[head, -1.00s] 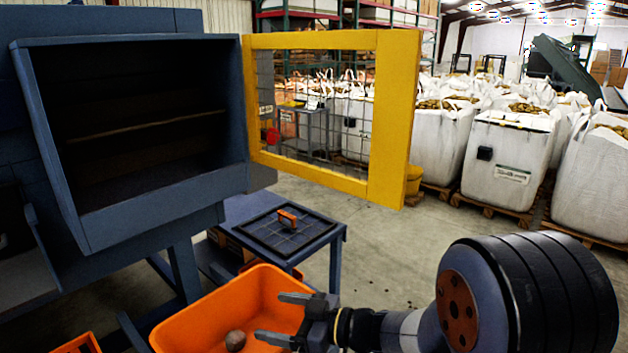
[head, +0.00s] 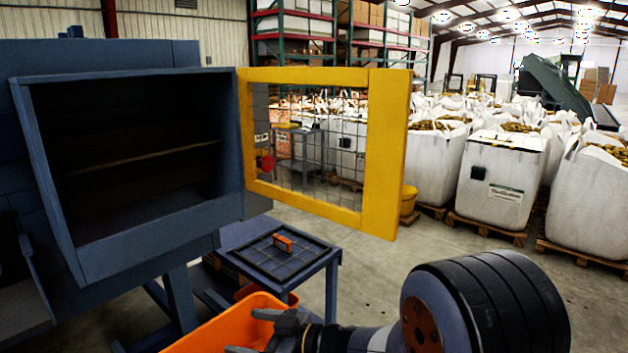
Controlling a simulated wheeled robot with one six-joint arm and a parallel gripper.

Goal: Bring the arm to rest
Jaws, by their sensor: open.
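My gripper (head: 250,333) is at the bottom of the head view, with its two grey fingers apart and pointing left. Nothing shows between the fingers. It is over or in front of the right part of an orange crate (head: 215,328), whose lower part is cut off by the picture's edge. My arm runs from the gripper to the right, along the bottom of the view. I cannot tell how high the gripper is above the crate.
A blue machine housing (head: 85,240) stands at left with its yellow mesh door (head: 385,150) swung open. A low blue table (head: 325,262) holds a dark grid panel (head: 270,258) with an orange handle (head: 282,242). White potato sacks (head: 500,185) stand at right; floor between is clear.

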